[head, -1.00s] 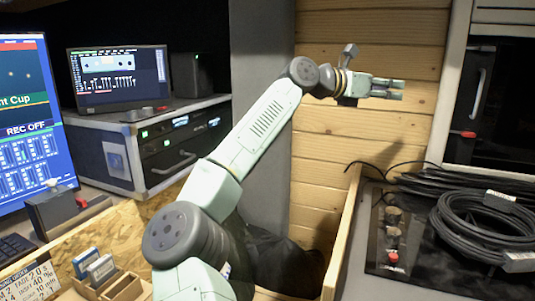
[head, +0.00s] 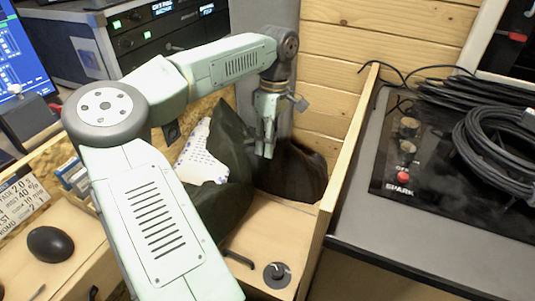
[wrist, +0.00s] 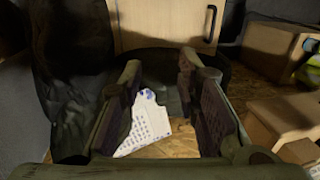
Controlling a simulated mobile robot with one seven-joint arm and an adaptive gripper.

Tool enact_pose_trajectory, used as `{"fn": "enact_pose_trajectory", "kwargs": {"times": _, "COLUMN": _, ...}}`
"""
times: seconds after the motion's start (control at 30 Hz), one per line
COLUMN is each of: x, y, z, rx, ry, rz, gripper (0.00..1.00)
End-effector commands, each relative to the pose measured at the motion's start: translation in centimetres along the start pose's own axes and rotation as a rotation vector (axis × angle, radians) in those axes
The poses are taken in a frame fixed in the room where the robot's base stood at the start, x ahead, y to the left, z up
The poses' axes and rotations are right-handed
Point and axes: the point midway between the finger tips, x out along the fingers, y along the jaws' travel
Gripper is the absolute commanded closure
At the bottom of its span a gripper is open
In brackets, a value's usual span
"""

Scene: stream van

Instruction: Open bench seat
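A light wooden panel (head: 285,235) with a black bar handle (head: 238,259) lies low in front of the dark bags in the head view; it may be the bench seat. In the wrist view a wooden panel (wrist: 160,25) with a black handle (wrist: 210,23) shows at the top, beyond the fingers. My gripper (head: 266,152) points down over the dark bags, behind the panel and apart from its handle. Its two fingers (wrist: 163,115) are spread with nothing held between them. The panel's left part is hidden behind my arm in the head view.
A round black knob (head: 277,271) is on the panel. Dark bags (head: 290,175) and a white dotted sheet (head: 203,158) lie behind it. A wooden side wall (head: 345,155) and a counter with coiled cable (head: 500,140) bound the right. A desk with a mouse (head: 50,244) is left.

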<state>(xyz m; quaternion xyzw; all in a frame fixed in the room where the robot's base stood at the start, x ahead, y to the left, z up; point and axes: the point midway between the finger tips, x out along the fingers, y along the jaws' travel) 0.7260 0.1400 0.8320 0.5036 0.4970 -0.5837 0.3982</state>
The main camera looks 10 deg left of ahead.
Motion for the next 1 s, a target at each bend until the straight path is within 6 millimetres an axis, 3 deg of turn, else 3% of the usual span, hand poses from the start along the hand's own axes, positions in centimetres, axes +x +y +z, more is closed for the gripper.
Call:
{"fn": "enact_pose_trajectory", "kwargs": {"times": 0.1, "x": 2.0, "y": -0.1, "z": 0.1, "rx": 0.002, "ry": -0.002, "rz": -0.001, "gripper": 0.70}}
{"fn": "enact_pose_trajectory", "kwargs": {"times": 0.3, "x": 4.1, "y": 0.0, "z": 0.1, "rx": 0.001, "ry": -0.002, "rz": 0.001, "gripper": 0.70}}
{"fn": "enact_pose_trajectory", "kwargs": {"times": 0.67, "x": 4.6, "y": 0.1, "z": 0.1, "rx": 0.000, "ry": -0.001, "rz": 0.002, "gripper": 0.71}}
{"fn": "enact_pose_trajectory", "kwargs": {"times": 1.0, "x": 4.6, "y": 0.1, "z": 0.1, "rx": 0.000, "ry": -0.002, "rz": 0.003, "gripper": 0.94}}
